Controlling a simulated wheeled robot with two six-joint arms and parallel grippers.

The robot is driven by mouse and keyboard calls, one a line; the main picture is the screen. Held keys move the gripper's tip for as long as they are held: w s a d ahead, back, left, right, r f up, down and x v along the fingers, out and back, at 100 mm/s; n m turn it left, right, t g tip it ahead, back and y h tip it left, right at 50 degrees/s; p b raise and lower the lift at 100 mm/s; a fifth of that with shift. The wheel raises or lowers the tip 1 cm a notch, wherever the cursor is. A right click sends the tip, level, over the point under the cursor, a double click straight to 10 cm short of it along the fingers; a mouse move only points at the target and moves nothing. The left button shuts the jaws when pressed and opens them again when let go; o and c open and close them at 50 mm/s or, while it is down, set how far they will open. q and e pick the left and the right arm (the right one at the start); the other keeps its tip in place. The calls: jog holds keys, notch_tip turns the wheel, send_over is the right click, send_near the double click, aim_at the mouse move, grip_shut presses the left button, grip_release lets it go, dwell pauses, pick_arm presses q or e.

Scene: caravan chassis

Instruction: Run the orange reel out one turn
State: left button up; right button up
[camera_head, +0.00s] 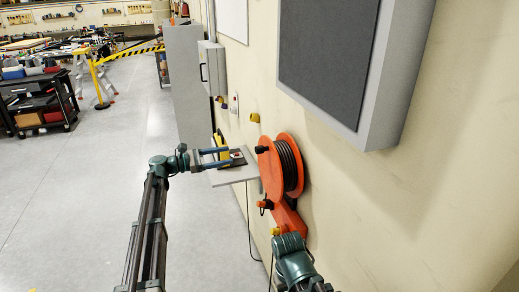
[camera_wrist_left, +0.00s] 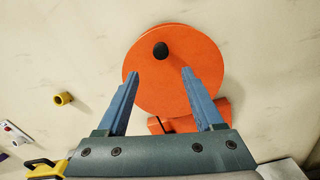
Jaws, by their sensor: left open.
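The orange reel (camera_head: 273,172) is mounted on the wall, with black cable (camera_head: 289,165) wound on it. Its round face (camera_wrist_left: 180,90) fills the upper middle of the left wrist view. A black crank knob (camera_head: 262,150) sticks out from the face; it also shows near the top of the disc in the left wrist view (camera_wrist_left: 160,50). My left gripper (camera_head: 232,157) is open and empty, left of the reel and pointing at its face. In the left wrist view its fingers (camera_wrist_left: 160,73) are spread to either side of a line just below the knob, apart from it. My right gripper does not show.
A small wall shelf (camera_head: 236,174) carrying a yellow item sits close to my left gripper. A yellow fitting (camera_head: 254,117) and a grey box (camera_head: 212,68) are on the wall. A large dark panel (camera_head: 326,55) hangs above right.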

aim_at(255, 150)
pick_arm(q)
jog(key=x, duration=1.4)
jog(key=shift+s, duration=0.1)
grip_shut()
dwell(1.0)
